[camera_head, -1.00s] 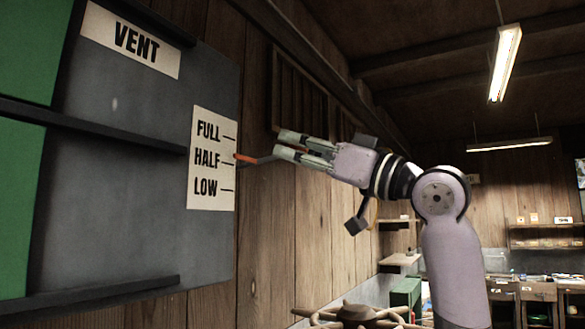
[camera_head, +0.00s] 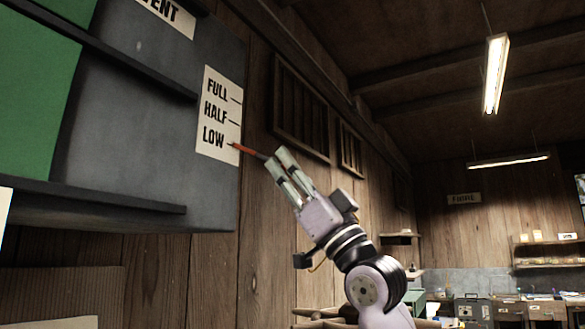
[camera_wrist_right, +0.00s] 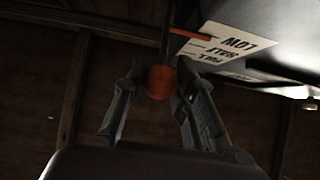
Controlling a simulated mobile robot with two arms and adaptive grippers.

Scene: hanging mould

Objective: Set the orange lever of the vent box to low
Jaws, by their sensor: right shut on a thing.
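The grey vent box (camera_head: 150,120) hangs on the wall at the left, with a white scale label (camera_head: 220,105) reading FULL, HALF and LOW from top to bottom. The orange lever (camera_head: 247,151) sticks out beside the label, its orange pointer tip at the LOW mark. In the right wrist view the pointer (camera_wrist_right: 190,33) also lies next to the word LOW. My right gripper (camera_head: 274,160) points up and left and is shut on the lever's outer end. In the wrist view its round orange knob (camera_wrist_right: 158,84) sits between the fingers. My left gripper is out of view.
A plank wall with slatted vents (camera_head: 299,108) runs behind my right arm. Shelves (camera_head: 545,250) and a workbench with boxes stand far off at the right. The space right of my gripper is open.

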